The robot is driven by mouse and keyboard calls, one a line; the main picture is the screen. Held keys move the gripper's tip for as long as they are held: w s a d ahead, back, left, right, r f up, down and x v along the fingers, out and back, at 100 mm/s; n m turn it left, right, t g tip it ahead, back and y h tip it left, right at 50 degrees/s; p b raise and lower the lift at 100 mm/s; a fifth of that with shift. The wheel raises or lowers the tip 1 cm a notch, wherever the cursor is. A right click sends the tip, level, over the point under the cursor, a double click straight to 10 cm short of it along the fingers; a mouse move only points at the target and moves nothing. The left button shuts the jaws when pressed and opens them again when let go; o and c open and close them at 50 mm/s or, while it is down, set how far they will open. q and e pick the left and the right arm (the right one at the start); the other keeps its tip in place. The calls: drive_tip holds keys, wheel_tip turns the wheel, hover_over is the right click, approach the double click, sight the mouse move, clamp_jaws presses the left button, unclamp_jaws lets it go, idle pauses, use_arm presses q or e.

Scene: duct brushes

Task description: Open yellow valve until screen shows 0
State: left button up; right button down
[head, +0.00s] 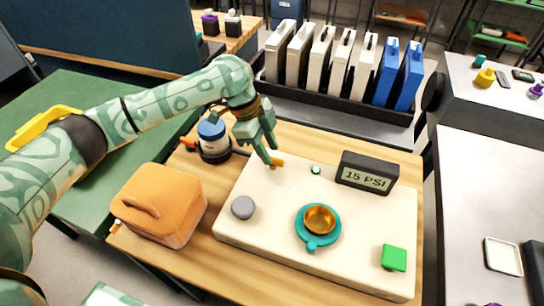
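The cream panel box (270,234) lies on the wooden table. A small yellow handle (277,162), which looks like the yellow valve, sits near its back left edge, partly hidden by my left gripper (267,155). The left fingertips point down right at this handle; I cannot tell whether they are closed on it. The black screen (367,175) at the back right of the panel reads 15 PSI. My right gripper is not in view.
An orange case (160,205) and a blue-and-white canister (213,138) stand to the left.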

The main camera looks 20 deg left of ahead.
use_arm(q)
drive_tip(key=shift+x, duration=1.1)
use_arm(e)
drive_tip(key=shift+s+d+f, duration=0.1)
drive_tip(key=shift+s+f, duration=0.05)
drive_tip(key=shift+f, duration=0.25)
use_arm(q)
drive_tip(key=shift+c, duration=0.3)
